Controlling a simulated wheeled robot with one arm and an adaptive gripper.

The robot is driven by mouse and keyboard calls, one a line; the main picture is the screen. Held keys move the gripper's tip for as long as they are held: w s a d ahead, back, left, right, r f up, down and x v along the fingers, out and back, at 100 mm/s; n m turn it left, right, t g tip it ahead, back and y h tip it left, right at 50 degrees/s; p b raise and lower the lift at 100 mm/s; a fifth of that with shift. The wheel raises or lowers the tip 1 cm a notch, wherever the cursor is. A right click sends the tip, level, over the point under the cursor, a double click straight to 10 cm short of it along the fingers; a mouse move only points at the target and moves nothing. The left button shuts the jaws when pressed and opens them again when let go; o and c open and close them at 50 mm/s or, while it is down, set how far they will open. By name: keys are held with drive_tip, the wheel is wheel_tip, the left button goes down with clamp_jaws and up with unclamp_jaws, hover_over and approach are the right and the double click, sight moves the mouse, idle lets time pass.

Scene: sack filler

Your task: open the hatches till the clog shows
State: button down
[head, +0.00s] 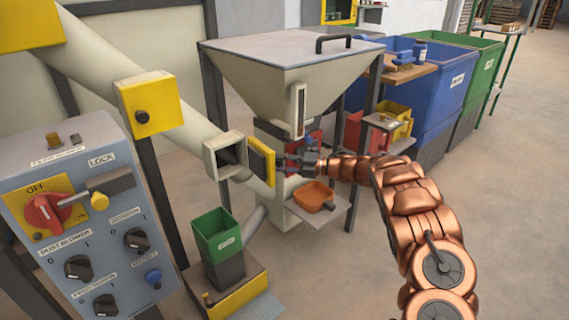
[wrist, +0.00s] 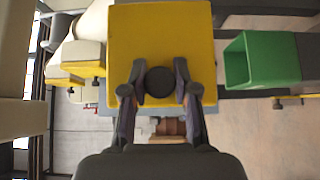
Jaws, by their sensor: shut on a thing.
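My gripper (head: 283,161) is shut on the round black knob (wrist: 160,82) of a yellow hatch cover (head: 261,161). The cover fills the upper middle of the wrist view (wrist: 160,30). In the head view it stands to the right of a square port (head: 229,155) at the low end of the sloping pipe. The port's mouth shows dark, and I cannot tell what is inside. A second yellow hatch (head: 151,104) with a black knob sits shut higher on the pipe. A third yellow hatch (head: 27,24) is at the top left, cut by the frame edge.
A control box (head: 88,215) with a red switch (head: 47,211) stands at the left. A green bin (head: 222,238) is below the port. The hopper (head: 290,60) and an orange tray (head: 314,196) are near my gripper. Open floor (head: 500,200) lies at the right.

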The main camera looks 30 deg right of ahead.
drive_tip(key=shift+f, duration=0.1)
drive_tip(key=c, duration=0.9)
unclamp_jaws()
drive_tip(key=shift+o, duration=0.2)
drive_tip(key=v, duration=1.2)
